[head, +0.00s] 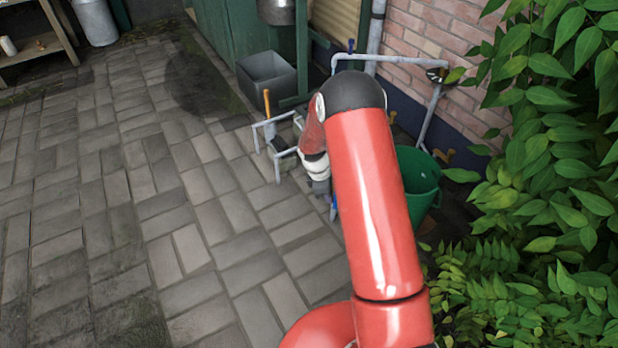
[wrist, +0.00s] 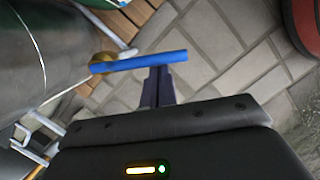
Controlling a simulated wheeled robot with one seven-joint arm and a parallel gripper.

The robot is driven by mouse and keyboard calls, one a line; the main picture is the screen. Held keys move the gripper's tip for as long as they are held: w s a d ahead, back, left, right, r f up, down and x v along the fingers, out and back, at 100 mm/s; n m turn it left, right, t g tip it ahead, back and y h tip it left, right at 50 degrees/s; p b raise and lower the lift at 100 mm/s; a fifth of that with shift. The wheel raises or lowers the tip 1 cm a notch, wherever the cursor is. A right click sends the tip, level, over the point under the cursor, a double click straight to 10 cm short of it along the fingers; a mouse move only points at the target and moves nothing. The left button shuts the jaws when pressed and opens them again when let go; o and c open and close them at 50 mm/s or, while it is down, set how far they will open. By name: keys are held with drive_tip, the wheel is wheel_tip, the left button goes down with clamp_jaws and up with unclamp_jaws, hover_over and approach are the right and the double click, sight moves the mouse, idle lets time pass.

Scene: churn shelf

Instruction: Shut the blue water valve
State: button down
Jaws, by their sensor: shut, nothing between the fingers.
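The blue water valve shows in the wrist view as a straight blue lever (wrist: 140,62) with a brass-coloured body (wrist: 102,63) at its left end. The lever lies nearly level across the picture. My gripper (wrist: 160,72) is shut and empty, with its dark fingertips at the lever's lower edge, near the right half. I cannot tell whether they touch it. In the head view my gripper (head: 320,186) points down beside the low grey pipework, partly behind my arm. A small blue piece (head: 333,207) shows just beside it.
An orange lever (head: 267,103) stands on the grey pipe frame (head: 277,165). A green bucket (head: 418,185) and leafy plants (head: 545,140) are right of my arm. A grey planter box (head: 267,78) stands behind. The paving on the left is clear.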

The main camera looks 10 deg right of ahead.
drive_tip(key=shift+s+d+n+t+p, duration=0.25)
drive_tip(key=shift+d+n+t+p, duration=0.1)
drive_tip(key=shift+d+n, duration=0.7)
drive_tip(key=shift+s+d+n+t+p, duration=0.3)
drive_tip(key=shift+d+n, duration=0.55)
drive_tip(key=shift+n, duration=0.45)
drive_tip(key=shift+s+d+n+t+p, duration=0.25)
drive_tip(key=shift+d+n+p, duration=0.15)
drive_tip(key=shift+d+n, duration=0.65)
drive_tip(key=shift+a, duration=0.1)
